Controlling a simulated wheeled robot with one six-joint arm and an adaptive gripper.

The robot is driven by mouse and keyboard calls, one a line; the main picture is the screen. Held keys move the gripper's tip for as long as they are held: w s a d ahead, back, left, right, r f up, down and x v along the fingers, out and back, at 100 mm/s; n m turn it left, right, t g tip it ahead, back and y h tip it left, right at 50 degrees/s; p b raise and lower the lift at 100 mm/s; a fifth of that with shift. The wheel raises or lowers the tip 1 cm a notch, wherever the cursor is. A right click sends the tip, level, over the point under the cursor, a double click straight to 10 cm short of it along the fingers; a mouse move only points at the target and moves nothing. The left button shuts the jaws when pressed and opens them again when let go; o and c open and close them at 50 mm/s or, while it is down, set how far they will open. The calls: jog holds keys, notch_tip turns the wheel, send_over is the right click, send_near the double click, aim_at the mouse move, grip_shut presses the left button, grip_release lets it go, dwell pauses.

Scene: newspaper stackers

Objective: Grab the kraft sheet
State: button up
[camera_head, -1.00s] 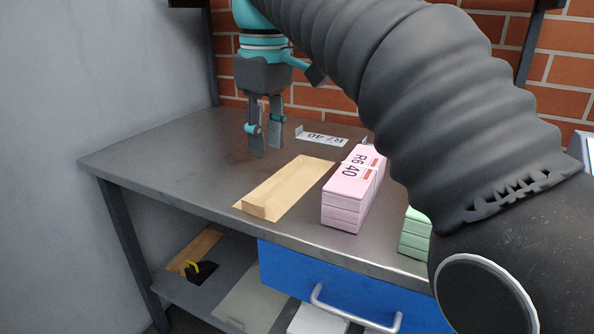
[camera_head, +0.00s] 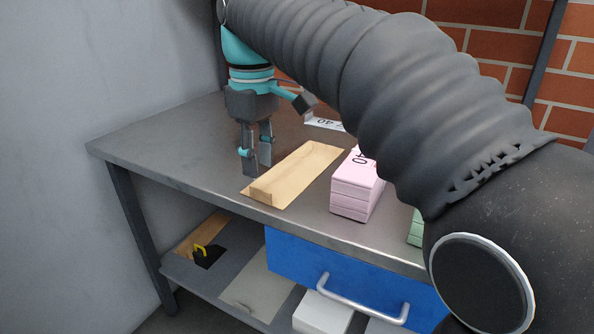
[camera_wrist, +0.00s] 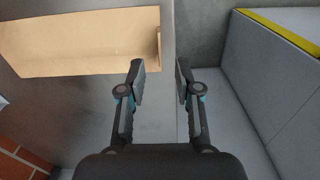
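The kraft sheet (camera_head: 297,172) lies flat on the metal table, long and tan, with a short upturned flap (camera_head: 262,190) at its front end. In the wrist view the sheet (camera_wrist: 85,42) fills the upper left, its flap end nearest my gripper. My gripper (camera_head: 257,170) points down just left of the sheet's front part. It is open and empty. I cannot tell the exact height of the fingertips above the table.
A stack of pink bundles (camera_head: 352,199) stands right of the sheet, and green bundles (camera_head: 417,229) show partly behind my arm. A white label holder (camera_head: 322,122) stands behind. A blue drawer (camera_head: 330,275) hangs below. The table's left part (camera_head: 165,150) is clear.

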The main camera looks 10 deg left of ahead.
aim_at(278, 187)
jog(key=shift+f+b, duration=0.45)
jog(key=shift+f, duration=2.3)
grip_shut()
